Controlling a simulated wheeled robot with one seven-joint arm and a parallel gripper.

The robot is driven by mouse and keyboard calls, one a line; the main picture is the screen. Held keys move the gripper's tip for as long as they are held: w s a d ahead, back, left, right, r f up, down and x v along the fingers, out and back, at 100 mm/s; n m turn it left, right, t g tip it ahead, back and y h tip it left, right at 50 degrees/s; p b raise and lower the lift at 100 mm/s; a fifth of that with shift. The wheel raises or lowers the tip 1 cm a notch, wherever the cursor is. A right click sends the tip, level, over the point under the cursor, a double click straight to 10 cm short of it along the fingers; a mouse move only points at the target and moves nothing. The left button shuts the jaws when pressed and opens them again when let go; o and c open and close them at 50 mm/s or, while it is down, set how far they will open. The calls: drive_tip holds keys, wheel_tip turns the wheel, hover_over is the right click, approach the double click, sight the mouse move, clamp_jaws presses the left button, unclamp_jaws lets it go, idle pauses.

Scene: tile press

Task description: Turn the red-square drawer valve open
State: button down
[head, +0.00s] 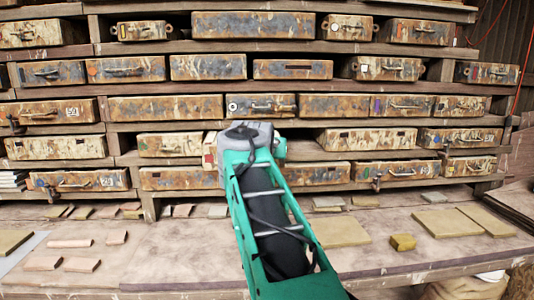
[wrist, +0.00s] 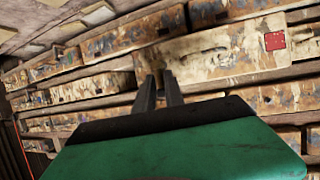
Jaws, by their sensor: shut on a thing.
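The red-square drawer (wrist: 225,55) has a worn, rust-and-cream front. Its red square (wrist: 275,40) shows clearly at the right of the wrist view. In the head view, a sliver of this drawer (head: 209,152) shows left of my gripper, which hides most of it. My gripper (wrist: 160,76) reaches the drawer front with its two dark fingers close together, shut on a small part there. That part, the valve, is hidden between the fingertips, so its turn angle cannot be told. In the head view the fingers are hidden behind my green arm and grey wrist.
Neighbouring drawers (head: 370,139) and wooden shelf boards (head: 400,155) lie close around my gripper. Several drawers carry protruding handles and latches. The bench (head: 160,250) below holds loose tiles (head: 340,230) and a small yellow block (head: 402,242).

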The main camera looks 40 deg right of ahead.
drive_tip(key=shift+r, duration=0.45)
drive_tip(key=c, duration=1.8)
unclamp_jaws()
drive_tip(key=shift+o, duration=1.3)
drive_tip(key=shift+f, duration=0.25)
drive_tip(key=v, duration=0.7)
drive_tip(key=shift+s+a, duration=0.2)
drive_tip(key=shift+a, duration=0.1)
drive_tip(key=shift+r, duration=0.1)
